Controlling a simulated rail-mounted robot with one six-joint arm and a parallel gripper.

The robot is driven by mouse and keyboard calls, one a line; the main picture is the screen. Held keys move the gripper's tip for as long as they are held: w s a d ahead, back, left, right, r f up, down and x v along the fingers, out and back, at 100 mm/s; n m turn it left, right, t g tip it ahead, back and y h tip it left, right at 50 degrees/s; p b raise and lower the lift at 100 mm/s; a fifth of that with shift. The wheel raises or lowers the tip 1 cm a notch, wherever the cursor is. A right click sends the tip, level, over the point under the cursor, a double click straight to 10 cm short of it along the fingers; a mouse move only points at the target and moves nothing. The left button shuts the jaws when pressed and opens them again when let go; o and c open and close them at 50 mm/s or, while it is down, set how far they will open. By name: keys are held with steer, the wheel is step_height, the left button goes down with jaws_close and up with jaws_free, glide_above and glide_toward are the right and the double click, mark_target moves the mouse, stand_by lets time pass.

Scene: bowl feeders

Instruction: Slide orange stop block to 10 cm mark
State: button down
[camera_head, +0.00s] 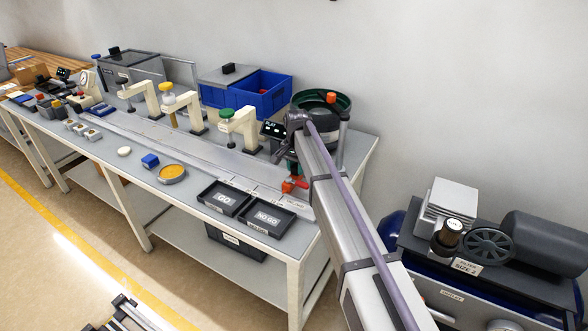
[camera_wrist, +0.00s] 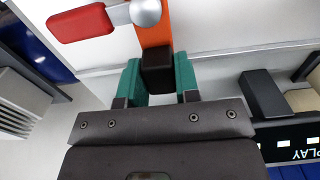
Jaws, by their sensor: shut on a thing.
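The orange stop block (camera_wrist: 153,36) is at the top of the wrist view, with a black end part (camera_wrist: 157,72), a silver knob (camera_wrist: 146,12) and a red lever (camera_wrist: 82,22). My gripper (camera_wrist: 160,77) has its green fingertips on either side of the black part and is shut on it. In the head view a small orange and red piece, apparently the stop block (camera_head: 289,186), shows beside my arm near the right end of the table. My arm hides the gripper there. I cannot read a 10 cm mark in either view.
Black GO (camera_head: 224,197) and NO GO (camera_head: 266,217) trays lie along the front edge. A green bowl feeder (camera_head: 341,101) stands behind my arm, with a PLAY display (camera_head: 272,129) beside it. Cream presses (camera_head: 239,128) line the long grey rail (camera_head: 190,146).

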steer(key=c, duration=0.8)
jaws_free()
steer(key=shift+c, duration=0.2)
step_height(320, 180, up, 11)
steer(key=p, duration=1.1)
steer(key=shift+f, duration=0.15)
steer(key=s+d+n, duration=0.2)
steer(key=s+d, duration=0.4)
steer(key=s, duration=0.5)
steer(key=s+d+n, duration=0.2)
steer(key=s+d, duration=0.3)
steer(key=s, duration=0.7)
steer(key=s+d+n, duration=0.1)
steer(key=s+d, duration=0.5)
steer(key=s, duration=0.6)
steer(key=shift+s+d+n, duration=0.15)
steer(key=shift+d+n, duration=0.15)
steer(key=shift+n, duration=0.1)
